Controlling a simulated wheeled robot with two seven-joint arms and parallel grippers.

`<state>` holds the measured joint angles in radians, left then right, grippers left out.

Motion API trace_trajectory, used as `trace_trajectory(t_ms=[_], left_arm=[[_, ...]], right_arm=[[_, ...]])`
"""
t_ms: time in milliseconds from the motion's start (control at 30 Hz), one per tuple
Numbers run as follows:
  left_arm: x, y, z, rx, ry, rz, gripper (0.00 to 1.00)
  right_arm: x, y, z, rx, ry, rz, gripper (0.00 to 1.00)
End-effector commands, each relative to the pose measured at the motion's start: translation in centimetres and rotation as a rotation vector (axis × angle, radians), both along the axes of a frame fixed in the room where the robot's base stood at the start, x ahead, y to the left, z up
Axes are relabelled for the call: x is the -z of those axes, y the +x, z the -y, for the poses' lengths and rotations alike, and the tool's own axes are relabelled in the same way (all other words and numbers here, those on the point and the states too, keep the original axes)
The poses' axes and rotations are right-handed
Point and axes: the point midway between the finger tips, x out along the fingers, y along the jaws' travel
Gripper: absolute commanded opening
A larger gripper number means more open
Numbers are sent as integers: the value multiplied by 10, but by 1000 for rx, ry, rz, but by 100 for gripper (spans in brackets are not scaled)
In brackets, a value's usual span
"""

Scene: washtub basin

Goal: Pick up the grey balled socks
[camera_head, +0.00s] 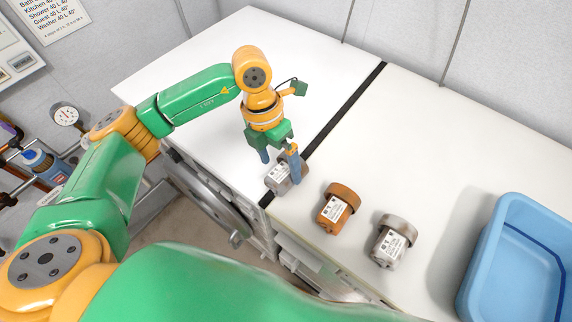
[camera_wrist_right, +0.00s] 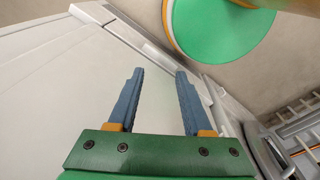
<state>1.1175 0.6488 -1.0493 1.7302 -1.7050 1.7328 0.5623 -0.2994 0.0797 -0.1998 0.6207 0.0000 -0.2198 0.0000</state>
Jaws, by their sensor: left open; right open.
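A grey balled bundle with a white label (camera_head: 278,180) lies near the front edge of the white top, by the black strip. My left gripper (camera_head: 280,160) is open, pointing down just above and partly in front of it; one finger hides part of the bundle. I cannot tell whether the fingers touch it. A second greyish bundle with a label (camera_head: 390,245) lies farther right, apart from the gripper. My right gripper (camera_wrist_right: 160,75) is open, with nothing between its fingers in the right wrist view.
An orange-brown bundle with a label (camera_head: 338,207) lies between the two grey ones. A blue basin (camera_head: 503,215) stands at the right. The white top (camera_head: 440,130) is clear behind the bundles. A washer door (camera_head: 207,200) is below the front edge.

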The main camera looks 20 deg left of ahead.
Motion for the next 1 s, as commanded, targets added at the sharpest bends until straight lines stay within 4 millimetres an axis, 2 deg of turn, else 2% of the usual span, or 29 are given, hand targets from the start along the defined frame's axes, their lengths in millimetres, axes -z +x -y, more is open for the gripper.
trace_trajectory(t_ms=[33,167,367,633,867,1000], left_arm=[[5,-2,3,1,0,-5,100],[22,-2,6,0,-1,-2,100],[24,-2,6,0,-1,0,100],[24,-2,6,1,-2,0,28],[22,-2,6,1,-3,1,27],[10,-1,6,1,-4,4,27]], right_arm=[[-8,-1,0,0,1,-2,50],[-9,-2,-1,0,1,-3,50],[-7,-2,-1,0,1,-3,50],[-7,-1,-1,0,1,-2,50],[-7,-1,-1,0,1,-2,50],[-5,-1,0,0,1,-2,50]])
